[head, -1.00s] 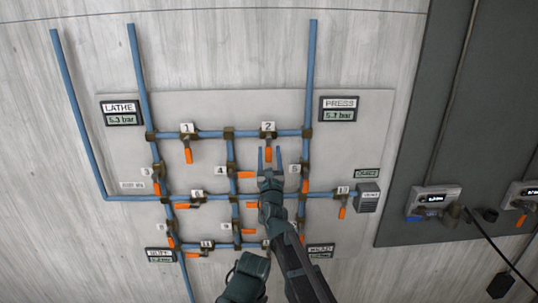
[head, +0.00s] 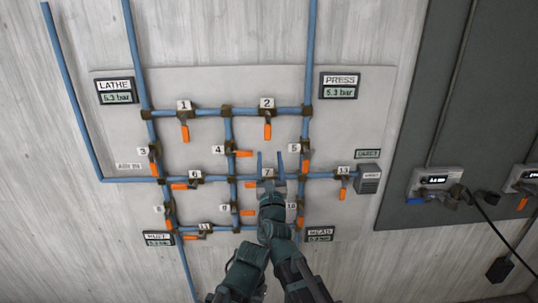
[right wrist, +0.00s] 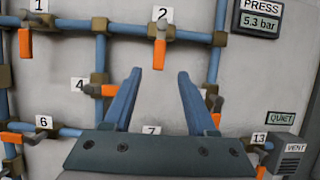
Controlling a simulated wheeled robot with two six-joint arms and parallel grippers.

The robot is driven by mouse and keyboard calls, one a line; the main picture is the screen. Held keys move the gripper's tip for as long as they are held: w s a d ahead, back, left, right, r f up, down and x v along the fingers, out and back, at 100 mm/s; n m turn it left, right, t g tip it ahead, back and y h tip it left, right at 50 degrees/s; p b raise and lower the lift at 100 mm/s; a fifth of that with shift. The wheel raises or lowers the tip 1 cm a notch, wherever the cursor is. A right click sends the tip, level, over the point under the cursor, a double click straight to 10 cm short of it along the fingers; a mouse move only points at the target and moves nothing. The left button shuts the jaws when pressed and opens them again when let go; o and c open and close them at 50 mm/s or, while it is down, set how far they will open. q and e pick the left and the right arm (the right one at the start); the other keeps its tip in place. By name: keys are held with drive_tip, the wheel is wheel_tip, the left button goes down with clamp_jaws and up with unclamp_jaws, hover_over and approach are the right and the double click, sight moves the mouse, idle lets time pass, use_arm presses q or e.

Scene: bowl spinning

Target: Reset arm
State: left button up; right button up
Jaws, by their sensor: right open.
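My right gripper (head: 270,157) is open and empty in front of the pipe panel (head: 190,85). Its blue fingers point up; in the right wrist view the fingertips (right wrist: 160,72) are clearly apart with nothing between them. Valve 2's orange handle (head: 267,131) hangs straight down above the fingertips, apart from them in the picture. It also shows in the right wrist view (right wrist: 159,54). My left gripper is not in view.
Blue pipes carry several orange-handled valves, including valve 1 (head: 185,132), valve 4 (head: 243,154) and valve 13 (head: 342,193). The PRESS display (head: 340,92) reads 5.3 bar. A grey vent box (head: 368,178) is at right. A dark board (head: 415,120) with gauges stands farther right.

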drive_tip(key=shift+s+f, duration=0.15)
drive_tip(key=shift+s, duration=0.2)
